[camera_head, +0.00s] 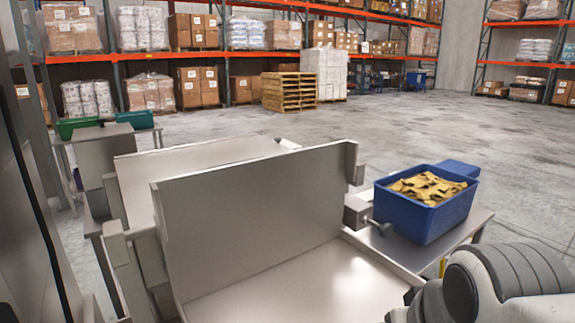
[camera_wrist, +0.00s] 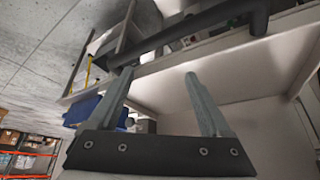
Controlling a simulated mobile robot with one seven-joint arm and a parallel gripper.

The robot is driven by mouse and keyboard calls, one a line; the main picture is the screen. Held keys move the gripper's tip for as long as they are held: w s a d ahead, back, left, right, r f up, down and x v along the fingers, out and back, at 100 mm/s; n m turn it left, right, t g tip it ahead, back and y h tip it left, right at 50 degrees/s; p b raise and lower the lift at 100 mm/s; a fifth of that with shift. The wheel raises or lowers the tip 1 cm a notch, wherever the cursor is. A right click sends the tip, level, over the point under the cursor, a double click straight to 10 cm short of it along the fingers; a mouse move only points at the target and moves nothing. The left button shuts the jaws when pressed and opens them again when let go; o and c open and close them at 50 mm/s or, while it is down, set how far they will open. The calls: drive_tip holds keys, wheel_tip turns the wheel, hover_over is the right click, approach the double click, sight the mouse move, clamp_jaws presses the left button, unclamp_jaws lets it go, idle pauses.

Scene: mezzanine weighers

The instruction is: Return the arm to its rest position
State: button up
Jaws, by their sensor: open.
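My gripper (camera_wrist: 157,78) shows in the wrist view with its two grey fingers apart and nothing between them. Pale metal panels of the weigher lie behind the fingers. My pale, dark-jointed arm (camera_head: 505,283) enters the head view at the lower right, in front of the metal tray (camera_head: 315,285). The gripper's fingers do not show in the head view.
A blue bin (camera_head: 408,220) of yellow-brown pieces stands on a table (camera_head: 483,222) at right; it also shows in the wrist view (camera_wrist: 84,111). An upright metal panel (camera_head: 255,215) stands centrally. Green bins (camera_head: 78,127) stand at left. Open floor (camera_head: 450,130) lies beyond.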

wheel_tip(320, 180, up, 17)
drive_tip(key=p, duration=1.8)
drive_tip(key=shift+s+a+r, duration=0.15)
drive_tip(key=shift+a, duration=0.25)
drive_tip(key=c, duration=0.5)
drive_tip(key=shift+a, duration=0.15)
